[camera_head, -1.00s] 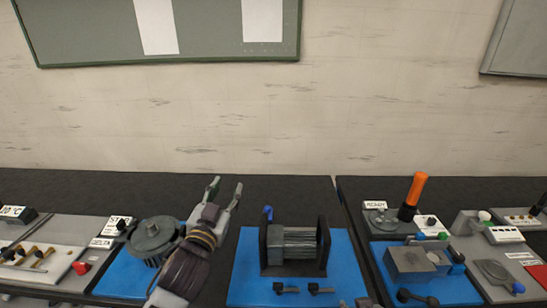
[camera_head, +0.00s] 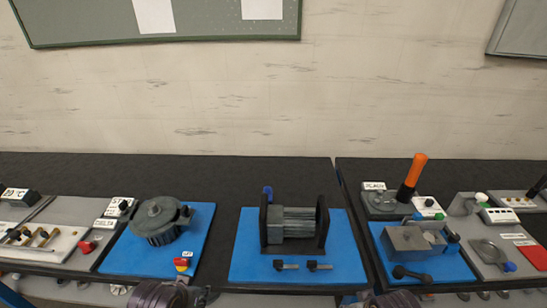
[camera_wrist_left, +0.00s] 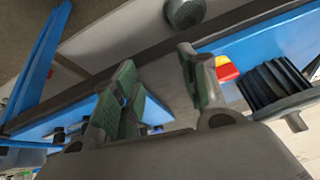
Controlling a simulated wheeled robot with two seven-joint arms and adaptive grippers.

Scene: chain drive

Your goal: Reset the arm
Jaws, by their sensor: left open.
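My left gripper (camera_wrist_left: 160,92) shows in the left wrist view. Its green-padded fingers are apart with nothing between them. A dark part of my right arm shows at the bottom edge right of centre, and my right gripper's fingers are not seen.
A ribbed grey motor-like unit (camera_head: 157,222) and a red-and-yellow switch (camera_head: 182,264) stand on the left plate. A grey drum in a black frame (camera_head: 292,224) stands on the middle blue plate (camera_head: 245,250). A grey box (camera_head: 405,240) and an orange-topped post (camera_head: 412,172) are at the right.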

